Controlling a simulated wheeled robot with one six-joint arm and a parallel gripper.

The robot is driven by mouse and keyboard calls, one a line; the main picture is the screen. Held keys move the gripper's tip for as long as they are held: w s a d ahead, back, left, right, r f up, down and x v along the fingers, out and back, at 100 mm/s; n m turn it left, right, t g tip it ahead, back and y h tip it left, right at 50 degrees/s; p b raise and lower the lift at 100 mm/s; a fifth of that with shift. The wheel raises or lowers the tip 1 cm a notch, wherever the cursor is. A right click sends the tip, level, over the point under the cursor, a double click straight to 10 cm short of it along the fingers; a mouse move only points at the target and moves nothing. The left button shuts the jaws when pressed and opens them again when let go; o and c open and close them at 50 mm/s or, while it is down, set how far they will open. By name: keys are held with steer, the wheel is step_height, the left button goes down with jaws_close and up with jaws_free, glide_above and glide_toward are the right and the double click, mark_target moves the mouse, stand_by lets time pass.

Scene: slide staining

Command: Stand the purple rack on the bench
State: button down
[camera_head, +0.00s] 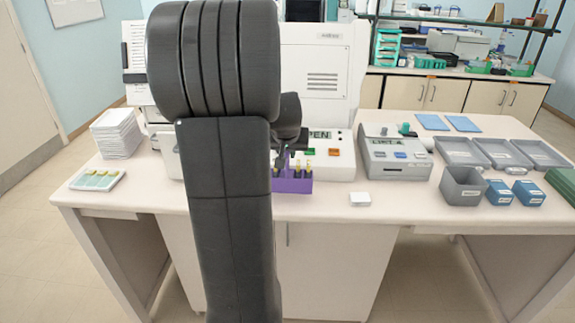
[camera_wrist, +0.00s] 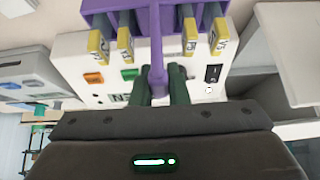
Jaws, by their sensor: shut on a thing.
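The purple rack (camera_head: 294,186) is upright at the front middle of the white bench (camera_head: 330,200), just right of my arm. It holds several slides with yellow ends (camera_head: 297,167). My gripper (camera_head: 290,150) is above it, shut on the rack's upright handle. In the wrist view, the rack (camera_wrist: 155,20) is at the top, with its handle between the dark fingers (camera_wrist: 160,90) and yellow-ended slides on both sides. My arm hides part of the rack's left side. I cannot tell whether its base touches the bench or hangs just above it.
A white instrument (camera_head: 330,160) with coloured buttons stands close behind the rack. A grey device (camera_head: 395,165) stands to the right. A small white block (camera_head: 360,199) lies on the bench right of the rack. A grey bin (camera_head: 462,190) and blue bins (camera_head: 528,194) stand further right.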

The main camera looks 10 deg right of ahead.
steer(key=shift+f, duration=1.8)
steer(key=shift+f, duration=0.25)
steer(key=c, duration=1.4)
jaws_free()
steer(key=shift+r, duration=0.1)
steer(key=shift+r, duration=0.2)
steer(key=v, duration=1.2)
steer(key=shift+b, duration=0.4)
